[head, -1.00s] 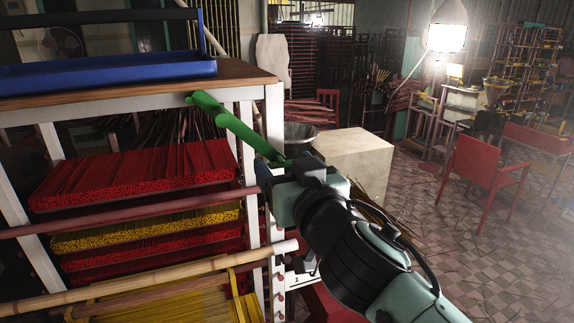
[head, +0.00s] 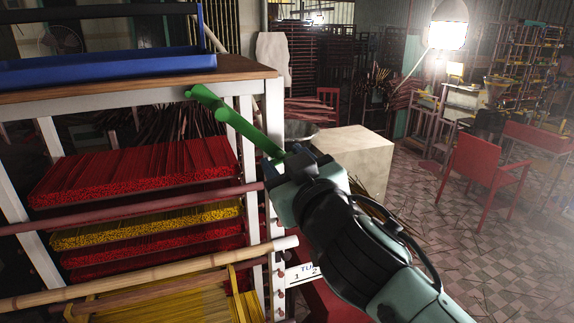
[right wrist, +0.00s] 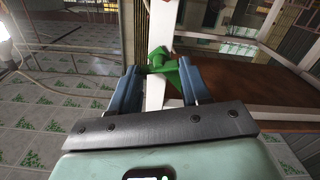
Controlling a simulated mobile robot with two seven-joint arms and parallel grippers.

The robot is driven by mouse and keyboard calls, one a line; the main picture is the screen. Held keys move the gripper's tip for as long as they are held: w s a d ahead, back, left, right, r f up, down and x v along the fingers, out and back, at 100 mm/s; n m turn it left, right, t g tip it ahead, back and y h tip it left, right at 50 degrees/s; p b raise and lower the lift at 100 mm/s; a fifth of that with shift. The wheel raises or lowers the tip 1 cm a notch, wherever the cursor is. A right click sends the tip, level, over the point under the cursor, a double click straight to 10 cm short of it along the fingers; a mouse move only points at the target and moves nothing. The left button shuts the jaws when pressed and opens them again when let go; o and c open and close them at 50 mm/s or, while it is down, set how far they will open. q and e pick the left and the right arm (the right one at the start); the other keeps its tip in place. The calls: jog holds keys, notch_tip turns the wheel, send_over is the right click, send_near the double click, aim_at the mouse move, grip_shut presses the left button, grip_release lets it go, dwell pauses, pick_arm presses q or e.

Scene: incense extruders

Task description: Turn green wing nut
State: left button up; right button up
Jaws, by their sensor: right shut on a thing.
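The green wing nut (head: 237,122) sits at the shelf rack's white upright, just below the wooden top. It is long and slants down to the right in the head view. My right gripper (head: 286,158) is at its lower right end and is shut on it. In the right wrist view, the green wing nut (right wrist: 166,66) lies between the two blue fingers of the right gripper (right wrist: 160,80). The finger contact itself is partly hidden. My left gripper does not show.
The rack's wooden top (head: 150,87) holds a blue tray (head: 110,71). Red incense bundles (head: 135,172) and yellow ones (head: 145,225) fill the shelves below. A pale box (head: 357,157) stands behind my gripper. Tiled floor and a red chair (head: 484,165) lie to the right.

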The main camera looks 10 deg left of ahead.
jog(key=n, duration=1.2)
jog(key=shift+s+a+f, duration=0.1)
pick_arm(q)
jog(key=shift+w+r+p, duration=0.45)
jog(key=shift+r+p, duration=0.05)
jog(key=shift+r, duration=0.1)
pick_arm(e)
jog(key=shift+f+n, duration=0.1)
jog(key=shift+n, duration=1.9)
jog(key=o, duration=1.1)
jog(key=shift+c, duration=0.2)
